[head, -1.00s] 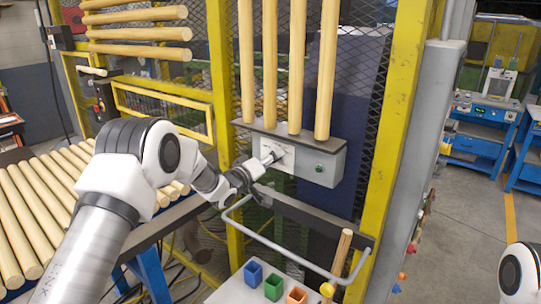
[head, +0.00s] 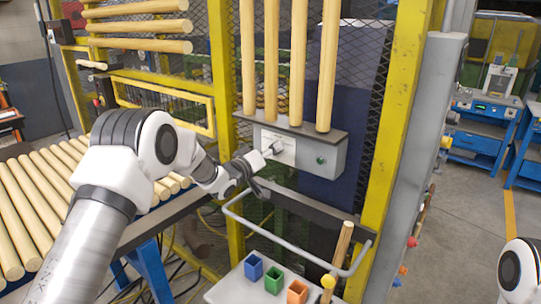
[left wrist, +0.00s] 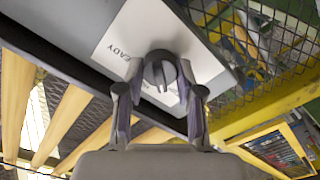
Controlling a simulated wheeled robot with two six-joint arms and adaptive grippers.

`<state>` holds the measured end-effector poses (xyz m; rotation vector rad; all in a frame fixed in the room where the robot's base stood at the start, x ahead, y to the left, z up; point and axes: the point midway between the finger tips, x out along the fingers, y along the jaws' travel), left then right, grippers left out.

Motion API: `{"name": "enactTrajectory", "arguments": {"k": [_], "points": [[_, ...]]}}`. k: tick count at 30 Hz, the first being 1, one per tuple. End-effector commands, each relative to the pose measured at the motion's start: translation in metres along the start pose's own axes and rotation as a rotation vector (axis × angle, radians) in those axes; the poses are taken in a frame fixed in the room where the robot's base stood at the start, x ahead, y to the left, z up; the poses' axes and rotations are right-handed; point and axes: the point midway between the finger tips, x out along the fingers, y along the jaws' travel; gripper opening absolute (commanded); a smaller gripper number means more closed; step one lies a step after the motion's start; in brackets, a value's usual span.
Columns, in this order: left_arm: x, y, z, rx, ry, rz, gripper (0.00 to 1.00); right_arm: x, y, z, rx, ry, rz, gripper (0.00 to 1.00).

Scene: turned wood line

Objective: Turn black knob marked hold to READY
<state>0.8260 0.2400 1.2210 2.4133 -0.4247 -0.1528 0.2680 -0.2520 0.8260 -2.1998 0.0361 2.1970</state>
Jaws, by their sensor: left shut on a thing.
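The black knob (left wrist: 160,68) sits on a white plate (left wrist: 138,42) on the front of a grey control box (head: 335,160). In the left wrist view the word READY is printed on the plate to the left of the knob. Other print beyond the knob is partly hidden. My left gripper (left wrist: 160,92) is at the knob, one finger on each side, shut on it; the exact contact is hard to see. My right gripper is out of view.
A green button (head: 320,160) is right of the plate. Several wooden rods (head: 298,70) stand above the box. A grey bent rail (head: 290,252) runs below, over a tray with blue (head: 253,267), green (head: 273,281) and orange (head: 297,291) bins. A yellow post (head: 390,130) stands right.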

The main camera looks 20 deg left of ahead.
Motion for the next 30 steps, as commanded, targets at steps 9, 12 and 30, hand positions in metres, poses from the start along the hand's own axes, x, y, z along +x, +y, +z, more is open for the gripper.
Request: {"name": "enactTrajectory", "arguments": {"k": [9,12,30], "points": [[0.0,-0.003,0.004,0.26,0.0,0.002,0.02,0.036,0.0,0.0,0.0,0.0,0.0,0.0],[0.0,-0.003,0.004,0.355,0.001,0.002,0.02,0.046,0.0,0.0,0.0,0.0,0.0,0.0],[0.0,-0.003,0.004,0.926,0.002,0.001,0.02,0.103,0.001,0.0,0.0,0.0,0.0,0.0]]}}
